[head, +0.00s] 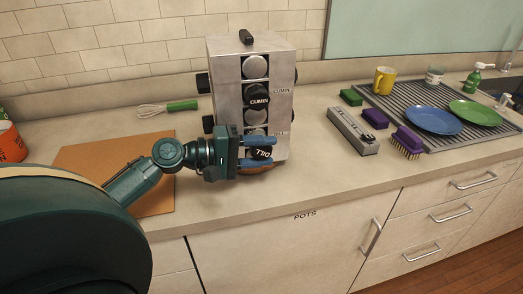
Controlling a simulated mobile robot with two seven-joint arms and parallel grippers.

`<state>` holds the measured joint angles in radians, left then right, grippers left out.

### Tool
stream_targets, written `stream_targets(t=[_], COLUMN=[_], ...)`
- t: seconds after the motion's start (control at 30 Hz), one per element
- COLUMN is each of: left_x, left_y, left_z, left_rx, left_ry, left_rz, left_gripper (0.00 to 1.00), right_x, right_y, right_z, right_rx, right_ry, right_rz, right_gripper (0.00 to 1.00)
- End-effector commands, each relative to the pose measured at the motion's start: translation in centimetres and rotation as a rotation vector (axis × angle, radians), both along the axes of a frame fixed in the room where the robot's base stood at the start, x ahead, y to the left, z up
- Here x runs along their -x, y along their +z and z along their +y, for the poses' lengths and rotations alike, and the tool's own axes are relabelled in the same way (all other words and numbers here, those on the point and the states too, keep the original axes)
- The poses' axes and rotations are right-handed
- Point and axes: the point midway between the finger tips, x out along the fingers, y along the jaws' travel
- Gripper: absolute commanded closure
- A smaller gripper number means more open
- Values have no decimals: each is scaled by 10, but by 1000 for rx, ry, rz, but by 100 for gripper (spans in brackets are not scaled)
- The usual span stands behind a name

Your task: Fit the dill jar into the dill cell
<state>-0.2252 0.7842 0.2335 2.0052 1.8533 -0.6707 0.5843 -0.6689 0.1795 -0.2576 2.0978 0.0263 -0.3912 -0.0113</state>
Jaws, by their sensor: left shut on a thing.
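The dill jar (261,154) has a black end with DILL in white letters, which read upside down here. My left gripper (262,153) comes in from the left and is shut on it, one blue finger above and one below. The jar is in front of the lower part of a silver spice rack (228,82). I cannot tell whether any of it is inside a cell. In the rack's front column, a black CUMIN jar (256,101) sits above the gripper, with a round grey face (255,67) at the top. The lowest part is hidden behind the gripper. My right gripper is not in view.
A brown board (100,160) and a green-handled whisk (168,108) lie left of the rack. To the right are a grey metal device (352,131), brushes and sponges, and a drying rack with a blue plate (432,120).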

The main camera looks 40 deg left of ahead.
Motion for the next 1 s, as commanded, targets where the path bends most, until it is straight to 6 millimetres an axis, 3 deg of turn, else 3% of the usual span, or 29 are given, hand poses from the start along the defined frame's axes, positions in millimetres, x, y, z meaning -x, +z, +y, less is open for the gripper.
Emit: stream_targets(t=[0.7, 1.0], left_x=[-10, -6], left_y=[1, 2], left_z=[12, 7], left_rx=[0, 0], left_ry=[3, 3], left_rz=[-3, -2], left_gripper=[83, 83], right_x=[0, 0], right_y=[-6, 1], right_z=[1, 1], right_rx=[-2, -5], right_ry=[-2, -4], right_rz=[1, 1], right_gripper=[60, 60])
